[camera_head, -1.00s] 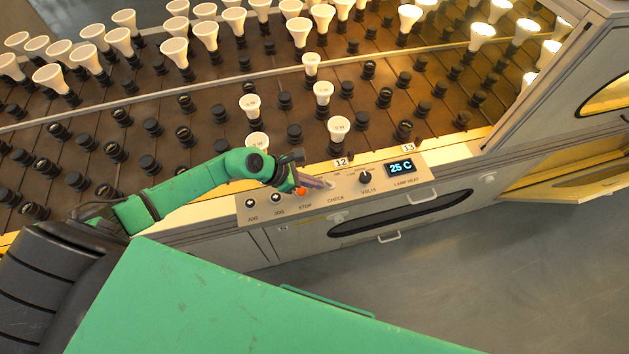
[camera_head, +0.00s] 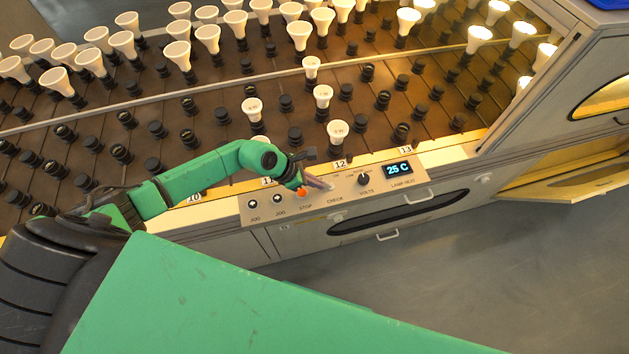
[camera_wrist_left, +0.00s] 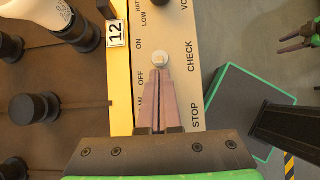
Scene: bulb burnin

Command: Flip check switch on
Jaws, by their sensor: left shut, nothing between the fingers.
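The check switch (camera_wrist_left: 160,60) is a small pale knob on the control panel, between the ON and OFF marks and beside the word CHECK in the left wrist view. Which way it leans I cannot tell. My left gripper (camera_wrist_left: 161,72) is shut and empty, its brownish fingertips at the OFF side of the knob, very close to it; contact is not clear. In the head view my left gripper (camera_head: 328,185) is over the panel (camera_head: 352,189), by the CHECK label, and the switch is hard to make out. My right gripper (camera_wrist_left: 294,40) shows in the wrist view with fingers apart.
The orange stop button (camera_head: 302,191) is just left of my left fingers, with two jog buttons further left. Bulb rows stand behind the panel.

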